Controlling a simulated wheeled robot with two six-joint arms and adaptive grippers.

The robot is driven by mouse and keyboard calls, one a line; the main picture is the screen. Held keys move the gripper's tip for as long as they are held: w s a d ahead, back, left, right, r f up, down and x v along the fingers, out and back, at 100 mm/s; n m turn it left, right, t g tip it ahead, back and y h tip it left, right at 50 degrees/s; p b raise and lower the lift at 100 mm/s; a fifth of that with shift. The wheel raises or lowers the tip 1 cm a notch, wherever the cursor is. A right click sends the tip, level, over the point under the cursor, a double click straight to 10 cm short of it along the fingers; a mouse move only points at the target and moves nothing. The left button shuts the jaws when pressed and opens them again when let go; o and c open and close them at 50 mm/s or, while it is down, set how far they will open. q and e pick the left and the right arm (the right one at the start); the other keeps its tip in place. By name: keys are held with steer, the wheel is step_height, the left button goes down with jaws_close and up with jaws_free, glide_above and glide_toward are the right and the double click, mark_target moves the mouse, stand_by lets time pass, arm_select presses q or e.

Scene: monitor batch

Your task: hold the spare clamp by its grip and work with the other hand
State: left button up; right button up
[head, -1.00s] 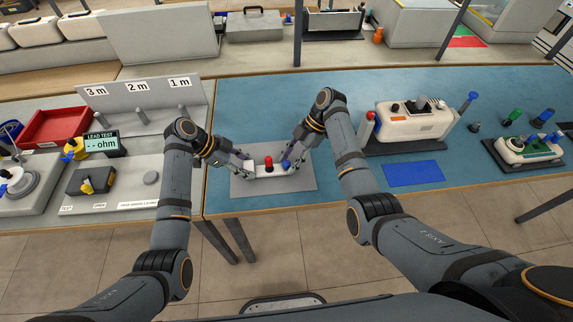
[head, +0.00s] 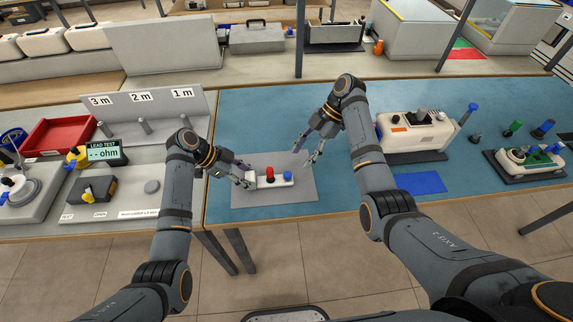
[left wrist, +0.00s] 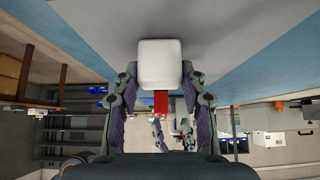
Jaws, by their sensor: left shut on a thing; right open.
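A green-topped device (head: 530,160) is farther right. On the left are a lead tester display (head: 104,151), a red tray (head: 60,137) and a post rack (head: 145,102).

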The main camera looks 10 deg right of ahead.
stand_by(0.4)
arm_select(q)
steer(key=o, duration=1.4)
steer(key=v, duration=1.2)
